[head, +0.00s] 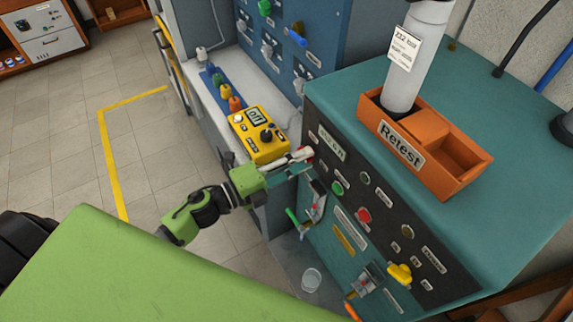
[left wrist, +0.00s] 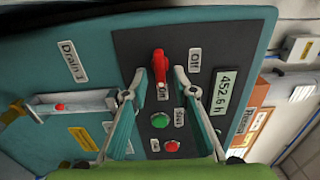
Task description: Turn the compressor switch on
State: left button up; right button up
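The compressor switch is a red rotary handle (left wrist: 160,66) on the black panel, between an "Off" label (left wrist: 195,59) and an "On" label (left wrist: 162,93) in the left wrist view. Its lower end in that view lies close to the "On" label. My left gripper (left wrist: 160,76) is open, with one fingertip on each side of the handle. Gaps show between fingers and handle. In the head view the left gripper (head: 303,156) is at the panel's upper left corner and largely covers the switch. My right gripper is not in view.
Green (head: 338,188) and red buttons (head: 363,215) sit beside the switch on the panel. A yellow meter (head: 260,135) stands close behind the left gripper. An orange "Retest" tray (head: 460,180) with a grey cylinder (head: 405,75) is on the teal bench top.

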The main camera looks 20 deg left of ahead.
pick_arm(q)
jog(key=v, duration=1.1)
jog(key=shift+s+a, duration=0.25)
